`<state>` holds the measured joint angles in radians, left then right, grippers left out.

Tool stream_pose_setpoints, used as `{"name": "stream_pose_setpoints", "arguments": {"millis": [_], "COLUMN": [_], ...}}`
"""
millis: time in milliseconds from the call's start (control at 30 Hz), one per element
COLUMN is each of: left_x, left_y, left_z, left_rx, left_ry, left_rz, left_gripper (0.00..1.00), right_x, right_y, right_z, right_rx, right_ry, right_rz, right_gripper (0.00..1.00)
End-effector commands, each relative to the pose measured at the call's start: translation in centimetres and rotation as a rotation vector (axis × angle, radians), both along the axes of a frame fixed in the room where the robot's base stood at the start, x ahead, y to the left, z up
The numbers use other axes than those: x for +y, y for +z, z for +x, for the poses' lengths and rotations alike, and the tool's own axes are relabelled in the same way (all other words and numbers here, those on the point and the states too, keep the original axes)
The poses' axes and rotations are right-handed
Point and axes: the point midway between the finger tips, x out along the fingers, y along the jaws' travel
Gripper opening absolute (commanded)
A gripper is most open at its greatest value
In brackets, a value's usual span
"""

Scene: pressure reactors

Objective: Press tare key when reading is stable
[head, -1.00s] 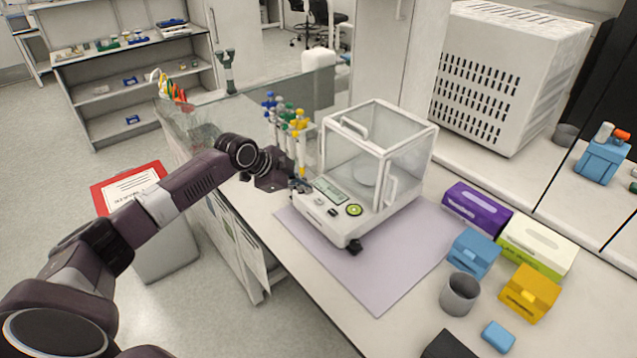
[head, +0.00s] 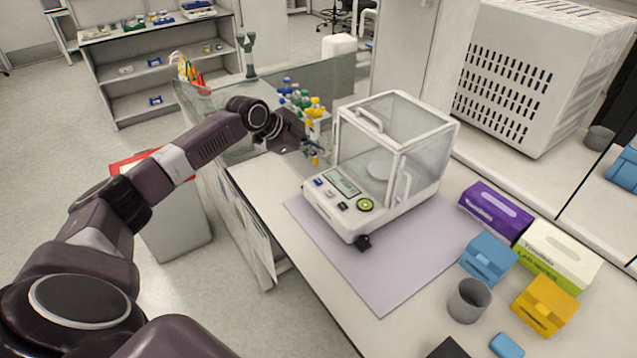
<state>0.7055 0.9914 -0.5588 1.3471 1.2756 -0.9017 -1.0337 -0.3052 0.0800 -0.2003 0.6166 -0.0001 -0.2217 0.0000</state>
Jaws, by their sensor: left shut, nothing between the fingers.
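The balance (head: 352,222) is a white box with a glass draft shield, standing on a lilac mat (head: 390,285). Its front panel has a grey-green display (head: 342,182), whose digits are too small to read. Beside the display are small keys, including a blue key (head: 319,181), a dark key (head: 343,206) and a round green key (head: 365,205). I cannot tell which is the tare key. My left gripper (head: 313,155) is shut and empty, above and left of the panel, apart from the keys in the picture. My right gripper is not in view.
A rack of coloured-cap tubes (head: 300,105) stands close behind my left gripper. Right of the mat are a purple box (head: 494,213), a blue box (head: 488,258), a yellow box (head: 545,303) and a grey cup (head: 468,301). The mat's front is clear.

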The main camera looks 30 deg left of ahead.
Motion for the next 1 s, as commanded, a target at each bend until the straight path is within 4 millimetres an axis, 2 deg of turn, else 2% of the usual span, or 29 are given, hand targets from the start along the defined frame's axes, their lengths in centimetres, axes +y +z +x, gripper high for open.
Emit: {"name": "stream_pose_setpoints", "arguments": {"millis": [33,167,400,500,667,1000], "left_x": [0.0,0.0,0.1,0.0,0.1,0.0], "left_y": [-0.9,-2.6,-6.1,-7.2,-8.0,-7.9], "left_z": [0.0,0.0,-0.1,0.0,0.0,0.0], "left_rx": [0.001,0.002,0.001,0.002,0.002,0.001], "left_ry": [0.000,0.001,0.001,0.001,0.001,0.000], "left_rz": [0.000,0.001,0.001,0.000,0.000,0.000], "left_gripper": [0.00,0.00,0.00,0.00,0.00,0.00], "right_x": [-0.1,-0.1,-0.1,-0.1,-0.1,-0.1], "right_y": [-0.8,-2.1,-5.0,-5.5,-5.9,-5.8], "right_z": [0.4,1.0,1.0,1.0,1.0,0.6], "right_rx": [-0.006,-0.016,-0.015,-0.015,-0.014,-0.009], "right_ry": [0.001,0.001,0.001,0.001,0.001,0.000], "right_rz": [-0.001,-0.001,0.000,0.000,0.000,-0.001], "right_gripper": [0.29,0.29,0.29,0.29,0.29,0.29]}}
